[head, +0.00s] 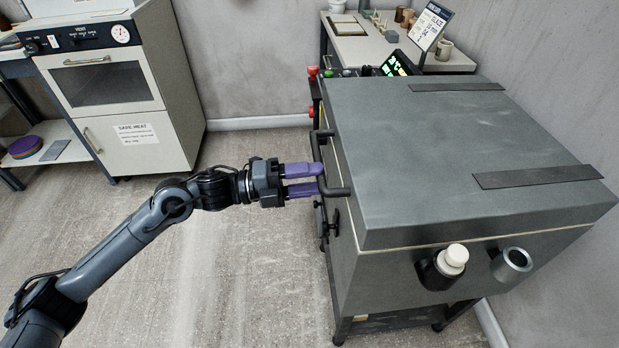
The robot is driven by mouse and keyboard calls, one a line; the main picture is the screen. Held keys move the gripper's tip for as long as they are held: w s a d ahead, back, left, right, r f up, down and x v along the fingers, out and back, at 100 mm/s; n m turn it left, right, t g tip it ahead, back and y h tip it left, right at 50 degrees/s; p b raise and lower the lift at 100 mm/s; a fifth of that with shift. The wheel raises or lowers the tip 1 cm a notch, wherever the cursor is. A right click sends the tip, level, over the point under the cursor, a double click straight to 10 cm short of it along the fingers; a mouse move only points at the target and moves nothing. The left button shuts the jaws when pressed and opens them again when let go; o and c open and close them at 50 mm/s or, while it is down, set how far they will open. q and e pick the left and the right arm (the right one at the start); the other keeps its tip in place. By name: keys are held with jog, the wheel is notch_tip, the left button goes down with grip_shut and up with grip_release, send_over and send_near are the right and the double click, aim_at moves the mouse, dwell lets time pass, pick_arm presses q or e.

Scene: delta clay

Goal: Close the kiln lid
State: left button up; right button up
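The kiln lid (440,140) is a thick dark grey slab with two black straps. It lies flat on the kiln body (390,275), with only a thin pale seam showing between them. A black bar handle (318,150) stands out from the lid's left side. My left gripper (321,180) has purple fingers that are parted, with a gap between them. Its fingertips are at the lower part of the handle; whether they touch it I cannot tell. My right gripper is not in view.
A side table (365,50) with a sign and small pots stands behind. A cream oven cabinet (110,90) is at left. The floor between is clear.

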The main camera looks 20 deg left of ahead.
pick_arm(q)
jog(key=p+v, duration=0.4)
jog(key=v, duration=0.6)
jog(key=shift+s+a, duration=0.2)
jog(key=shift+a, duration=0.2)
